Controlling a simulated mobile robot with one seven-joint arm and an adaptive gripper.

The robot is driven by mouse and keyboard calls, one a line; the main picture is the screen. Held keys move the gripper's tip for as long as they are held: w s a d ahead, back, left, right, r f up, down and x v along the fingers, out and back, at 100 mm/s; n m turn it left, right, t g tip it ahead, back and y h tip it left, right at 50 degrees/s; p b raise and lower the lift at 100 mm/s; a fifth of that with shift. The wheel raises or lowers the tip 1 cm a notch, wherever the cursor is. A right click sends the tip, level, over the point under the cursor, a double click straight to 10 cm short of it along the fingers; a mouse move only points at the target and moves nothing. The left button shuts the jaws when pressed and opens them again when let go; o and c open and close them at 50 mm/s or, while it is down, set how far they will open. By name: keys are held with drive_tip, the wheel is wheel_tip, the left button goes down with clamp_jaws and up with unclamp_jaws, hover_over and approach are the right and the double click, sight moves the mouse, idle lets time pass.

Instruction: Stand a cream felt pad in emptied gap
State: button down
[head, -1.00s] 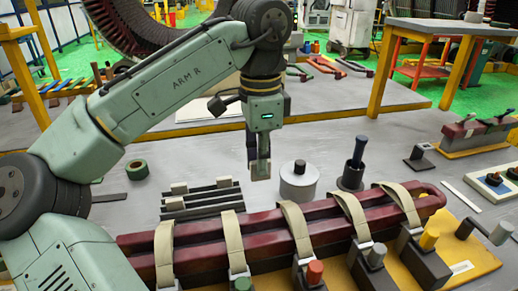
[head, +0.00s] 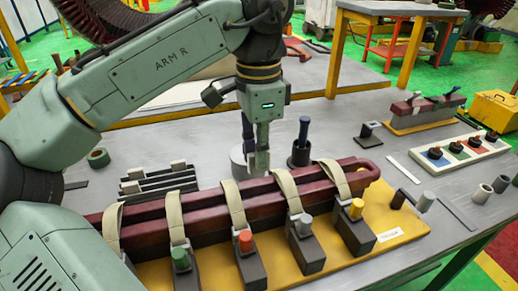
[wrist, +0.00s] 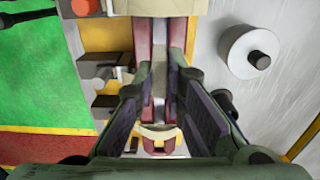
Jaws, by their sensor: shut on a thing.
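My gripper (head: 258,162) hangs over the far side of the dark red coil (head: 280,204), between two cream straps. It is shut on a small pale pad, seen edge-on as a thin light strip (wrist: 159,82) between the fingers in the wrist view. In that view the fingers are over the gap between the two red coil legs (wrist: 142,45). The pad's lower end is hard to make out, so I cannot tell whether it is inside the gap. Other cream pads (head: 178,165) sit on the dark slotted rack (head: 160,187) at left.
Clamp blocks with green, red, grey and yellow knobs (head: 357,208) line the coil's near side on the yellow board (head: 395,222). A pale spool (head: 238,163) and a dark holder with a blue-handled tool (head: 303,135) stand behind. A green tape roll (head: 98,158) lies at left.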

sight(259, 171)
drive_tip(key=shift+f+b, duration=2.25)
drive_tip(key=shift+f, duration=0.15)
drive_tip(key=shift+f+b, duration=0.3)
drive_tip(key=shift+f, duration=0.6)
drive_tip(key=c, duration=1.6)
unclamp_jaws()
drive_tip(key=shift+r, duration=3.75)
drive_tip(key=shift+s, duration=0.1)
